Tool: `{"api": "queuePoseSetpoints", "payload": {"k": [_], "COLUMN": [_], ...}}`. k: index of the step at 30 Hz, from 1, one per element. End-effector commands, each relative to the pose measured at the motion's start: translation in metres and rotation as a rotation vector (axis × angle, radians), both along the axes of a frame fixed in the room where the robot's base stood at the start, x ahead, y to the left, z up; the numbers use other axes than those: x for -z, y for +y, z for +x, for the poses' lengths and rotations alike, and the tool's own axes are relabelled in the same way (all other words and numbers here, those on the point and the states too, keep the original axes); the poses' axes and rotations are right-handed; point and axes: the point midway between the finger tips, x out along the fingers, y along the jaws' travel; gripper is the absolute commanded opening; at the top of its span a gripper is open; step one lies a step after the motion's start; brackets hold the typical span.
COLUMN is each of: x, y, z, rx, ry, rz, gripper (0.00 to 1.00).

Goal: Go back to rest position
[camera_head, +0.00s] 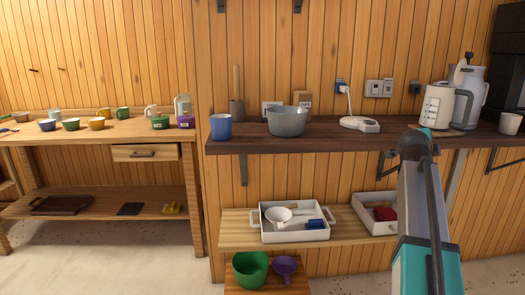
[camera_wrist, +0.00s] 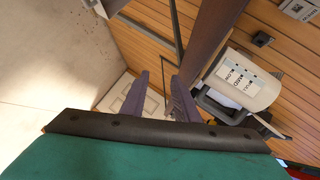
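My gripper (camera_wrist: 158,84) shows in the wrist view with its two fingers apart and nothing between them. Behind the gap are a pale panelled surface and a dark bar. In the head view my arm rises at the right in front of the dark shelf, and the fingers cannot be made out there. The wrist view is strongly tilted. A white labelled container (camera_wrist: 245,82) with a dark handle lies to the right of the fingers in that view, apart from them.
The dark wall shelf (camera_head: 300,140) holds a blue mug (camera_head: 221,127), a grey bowl (camera_head: 287,121), a white scale (camera_head: 360,124) and a white kettle (camera_head: 438,108). White trays (camera_head: 295,237) sit on a lower shelf. A wooden table (camera_head: 75,137) with cups stands left.

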Motion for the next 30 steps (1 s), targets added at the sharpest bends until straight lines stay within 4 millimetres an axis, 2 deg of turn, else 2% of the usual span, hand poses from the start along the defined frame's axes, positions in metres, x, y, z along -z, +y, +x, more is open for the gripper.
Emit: {"api": "queuePoseSetpoints", "payload": {"k": [3,14,23,30], "x": [0.044,0.17,0.27,0.343], "y": [0.017,0.069,0.12,0.163], "z": [0.009,0.017,0.004,-0.019], "rx": [-0.053,-0.227,-0.396,-0.543], "ry": [0.1,0.386,0.615,0.788], "rz": [0.006,0.012,0.018,0.023], "gripper": [0.28,0.28,0.28,0.28]}}
